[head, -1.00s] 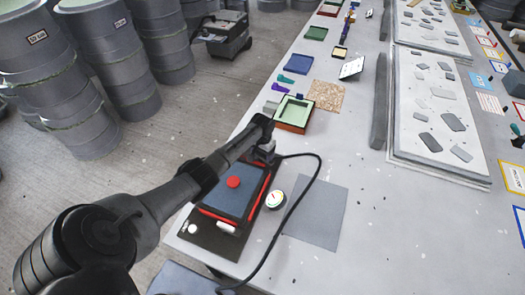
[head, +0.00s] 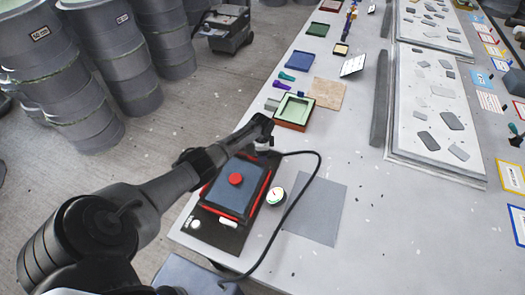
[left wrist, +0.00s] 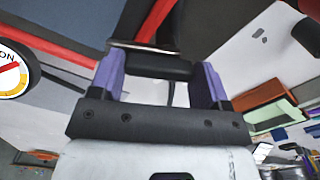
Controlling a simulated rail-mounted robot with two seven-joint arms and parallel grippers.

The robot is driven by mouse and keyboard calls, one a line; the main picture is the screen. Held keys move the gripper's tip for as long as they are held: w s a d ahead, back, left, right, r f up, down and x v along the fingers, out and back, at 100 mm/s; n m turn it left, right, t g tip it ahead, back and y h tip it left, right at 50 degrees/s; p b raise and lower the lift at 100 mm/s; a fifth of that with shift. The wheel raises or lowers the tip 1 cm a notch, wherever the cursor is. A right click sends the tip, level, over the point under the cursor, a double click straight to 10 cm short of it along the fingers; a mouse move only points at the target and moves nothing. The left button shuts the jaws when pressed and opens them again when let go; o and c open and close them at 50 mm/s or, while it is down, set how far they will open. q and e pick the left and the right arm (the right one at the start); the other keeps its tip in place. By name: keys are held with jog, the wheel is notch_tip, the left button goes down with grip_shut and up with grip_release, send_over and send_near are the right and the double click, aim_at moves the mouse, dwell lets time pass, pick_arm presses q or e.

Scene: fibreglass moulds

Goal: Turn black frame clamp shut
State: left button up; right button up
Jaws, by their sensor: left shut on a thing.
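A blue-grey panel (head: 230,202) in a red frame (head: 263,190) with a round red knob (head: 235,179) lies on a black base board (head: 232,243) near the table's left edge. My left gripper (head: 263,146) is at the frame's far right corner, pointing down. In the left wrist view, its two purple fingers (left wrist: 160,75) stand on either side of a dark bar, the black frame clamp (left wrist: 158,64), and are shut on it. A metal strip and the red frame edge show just beyond. In the head view the arm mostly hides the clamp. My right gripper is not in view.
A dial gauge (head: 275,196) stands right of the frame and a black hose (head: 308,185) curves past it. A grey mat (head: 318,210) lies further right. A green tray (head: 294,110) stands beyond the gripper. Grey drums (head: 70,80) stand on the floor left.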

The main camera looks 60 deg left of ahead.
pick_arm(q)
jog(key=shift+s+m, duration=0.1)
jog(key=shift+m, duration=1.8)
jog(key=o, duration=0.9)
jog(key=shift+o, duration=0.2)
jog(key=shift+r, duration=0.6)
notch_tip(320, 180, up, 13)
jog(key=p, duration=0.1)
jog(key=shift+f, duration=0.15)
